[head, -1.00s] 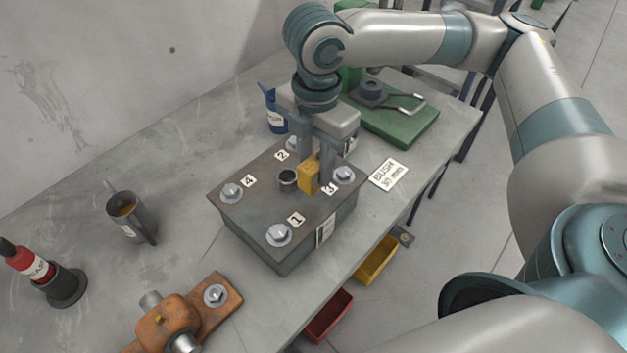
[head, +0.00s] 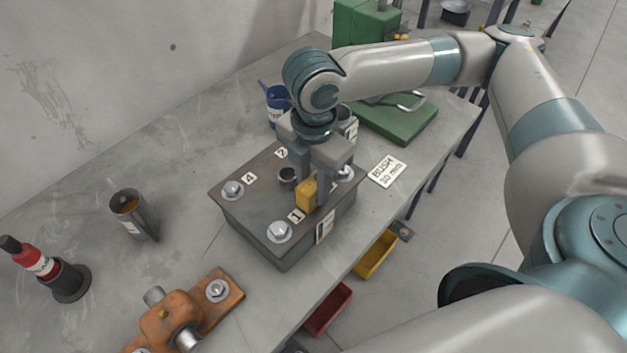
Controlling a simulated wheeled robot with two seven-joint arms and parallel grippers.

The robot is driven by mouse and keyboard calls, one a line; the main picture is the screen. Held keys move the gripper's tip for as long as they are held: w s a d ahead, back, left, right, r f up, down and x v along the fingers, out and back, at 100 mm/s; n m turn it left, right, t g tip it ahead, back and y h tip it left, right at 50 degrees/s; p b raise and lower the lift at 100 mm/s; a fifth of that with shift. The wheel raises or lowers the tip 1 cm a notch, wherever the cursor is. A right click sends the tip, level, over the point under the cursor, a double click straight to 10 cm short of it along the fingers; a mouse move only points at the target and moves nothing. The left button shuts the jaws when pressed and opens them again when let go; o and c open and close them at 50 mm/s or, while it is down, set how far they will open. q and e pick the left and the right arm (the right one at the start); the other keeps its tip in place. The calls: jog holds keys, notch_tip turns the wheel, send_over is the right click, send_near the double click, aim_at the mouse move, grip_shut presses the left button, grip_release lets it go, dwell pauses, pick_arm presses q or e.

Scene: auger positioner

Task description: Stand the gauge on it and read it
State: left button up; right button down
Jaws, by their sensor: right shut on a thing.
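My right gripper (head: 314,190) is shut on a small yellow gauge (head: 306,194). It holds the gauge at the top of a grey metal block (head: 261,212), near the right edge between the labels 1 and 3. I cannot tell whether the gauge touches the block. The block has bolts at its corners, with numbered labels beside them, and a dark round bush (head: 288,176) in the middle, left of the gauge. The bolt by label 2 is hidden behind my gripper. My left gripper is not in view.
An orange bracket (head: 222,288) lies at the front. A grey mug (head: 134,216) and a red bottle (head: 38,259) stand on the left. A blue can (head: 277,104) and a green plate (head: 398,124) are behind. A sign (head: 387,170) lies right of the block.

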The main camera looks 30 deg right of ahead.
aim_at(313, 182)
jog(key=shift+f, duration=0.1)
jog(key=c, duration=1.4)
grip_release()
jog(key=shift+o, duration=0.2)
notch_tip(313, 182, up, 11)
jog(key=shift+f+b, duration=0.1)
jog(key=shift+b, duration=0.65)
jog(key=shift+r, duration=0.75)
jog(key=shift+r, duration=0.1)
